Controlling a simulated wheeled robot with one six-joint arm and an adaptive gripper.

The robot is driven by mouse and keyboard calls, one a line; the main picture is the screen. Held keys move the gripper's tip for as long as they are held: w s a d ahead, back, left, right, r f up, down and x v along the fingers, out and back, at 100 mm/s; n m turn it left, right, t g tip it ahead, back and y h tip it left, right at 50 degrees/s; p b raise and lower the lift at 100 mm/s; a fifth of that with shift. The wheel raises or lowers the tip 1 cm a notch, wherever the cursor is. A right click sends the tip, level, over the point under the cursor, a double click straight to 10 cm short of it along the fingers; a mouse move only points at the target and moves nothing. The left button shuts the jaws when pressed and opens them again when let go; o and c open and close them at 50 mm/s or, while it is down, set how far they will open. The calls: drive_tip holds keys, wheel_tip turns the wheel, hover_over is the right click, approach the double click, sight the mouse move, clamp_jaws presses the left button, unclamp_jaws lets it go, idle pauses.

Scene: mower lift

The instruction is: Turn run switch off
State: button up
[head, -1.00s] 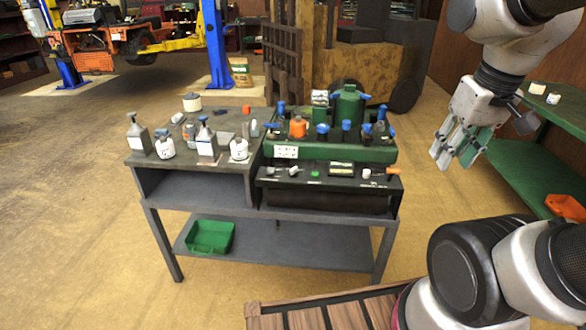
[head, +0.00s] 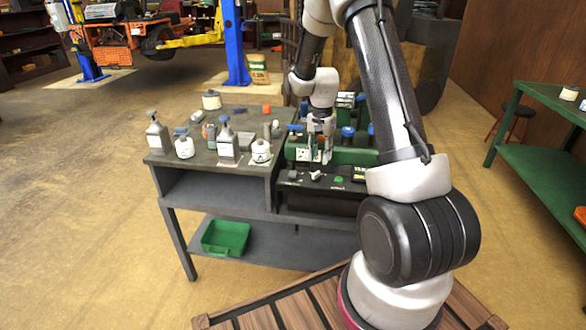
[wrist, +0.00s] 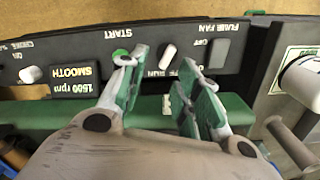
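The run switch is a white toggle (wrist: 168,57) on the dark control panel, beside the letters "RUN" and "OFF", which appear upside down in the wrist view. In the head view it seems to be the white lever (head: 315,176) left of the green button. My gripper (wrist: 158,67) is open, with its green-padded fingers apart and nothing between them. The toggle lies just beyond the fingertips, between their lines; I see no clear contact. In the head view my gripper (head: 319,157) points down just above and behind the panel. The lettering by the switch is partly hidden by the fingers.
The green start button (wrist: 120,55) sits close to one fingertip. The fume fan switch (wrist: 218,53) is on the other side, and a "1500 rpm SMOOTH" display (wrist: 75,80) is nearby. Pump bottles (head: 228,140) crowd the bench left of the panel.

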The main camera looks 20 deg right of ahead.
sight(317, 172)
drive_tip(key=shift+w+r+m, duration=0.1)
drive_tip(key=shift+w+m, duration=0.35)
drive_tip(key=shift+m, duration=0.05)
drive_tip(key=shift+w+m, duration=0.1)
drive_tip(key=shift+m, duration=0.2)
drive_tip(key=shift+a, duration=0.1)
wheel_tip(317, 172, down, 8)
drive_tip(key=shift+r, duration=0.1)
clamp_jaws()
